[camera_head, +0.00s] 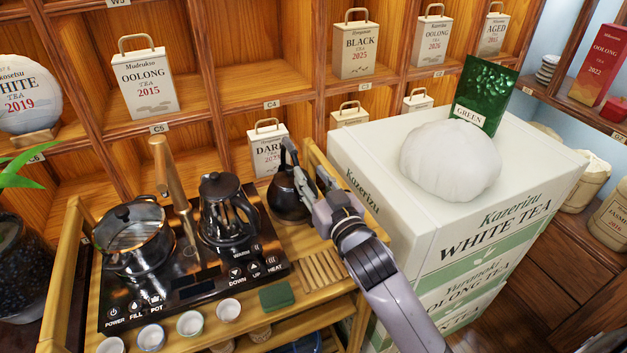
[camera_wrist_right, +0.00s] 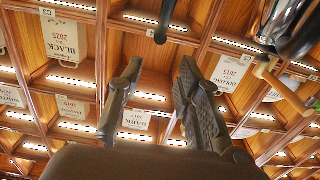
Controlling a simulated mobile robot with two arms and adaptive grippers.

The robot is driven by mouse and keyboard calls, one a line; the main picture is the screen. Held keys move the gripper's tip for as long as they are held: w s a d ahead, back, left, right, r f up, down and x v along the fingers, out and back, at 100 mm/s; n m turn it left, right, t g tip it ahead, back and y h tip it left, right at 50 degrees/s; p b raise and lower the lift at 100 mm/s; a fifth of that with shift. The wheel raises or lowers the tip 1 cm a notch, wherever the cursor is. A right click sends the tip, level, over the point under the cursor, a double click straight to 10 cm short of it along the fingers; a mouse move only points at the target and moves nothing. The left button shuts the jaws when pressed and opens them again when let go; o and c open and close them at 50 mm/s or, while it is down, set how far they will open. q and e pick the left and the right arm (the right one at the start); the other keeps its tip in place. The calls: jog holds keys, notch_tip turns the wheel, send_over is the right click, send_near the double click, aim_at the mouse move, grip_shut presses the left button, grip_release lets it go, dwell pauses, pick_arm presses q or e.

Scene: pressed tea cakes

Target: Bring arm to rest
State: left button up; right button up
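My right gripper (camera_head: 308,182) is at the right end of the tea cart, beside a black teapot (camera_head: 284,200) and partly in front of it. In the right wrist view its two fingers (camera_wrist_right: 160,78) are spread apart with nothing between them. A dark rod-like part (camera_wrist_right: 166,18) shows beyond the fingertips; I cannot tell what it belongs to. My right forearm reaches in from the lower right of the head view. My left gripper is in neither view.
On the cart (camera_head: 72,265) stand a glass pot (camera_head: 135,240), a black kettle (camera_head: 226,210), a wooden spout (camera_head: 170,185) and several cups. Stacked white boxes (camera_head: 375,165) close to my right arm carry a white bundle (camera_head: 450,160) and a green packet (camera_head: 487,95). Shelves stand behind.

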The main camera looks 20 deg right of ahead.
dwell(0.4)
jog(key=s+f+g, duration=0.2)
jog(key=s+f, duration=0.2)
jog(key=f, duration=0.1)
jog(key=s+f+g, duration=0.3)
jog(key=s+f, duration=0.2)
jog(key=s+f+g, duration=0.2)
jog(key=s+f, duration=0.3)
jog(key=f, duration=0.1)
jog(key=shift+d+g+h, duration=0.3)
jog(key=shift+g+h, duration=0.1)
jog(key=s+a+f+n+g, duration=0.1)
jog(key=s+f+g, duration=0.2)
jog(key=s, duration=0.6)
jog(key=s+f+n+g, duration=0.1)
jog(key=s+f+g, duration=0.3)
jog(key=s, duration=0.4)
notch_tip(320, 180, down, 24)
jog(key=f+g, duration=0.1)
jog(key=s+d+f+g, duration=0.1)
jog(key=s+d+f, duration=0.1)
jog(key=s+f, duration=1.4)
jog(key=shift+s+d+f, duration=0.35)
jog(key=shift+s, duration=0.1)
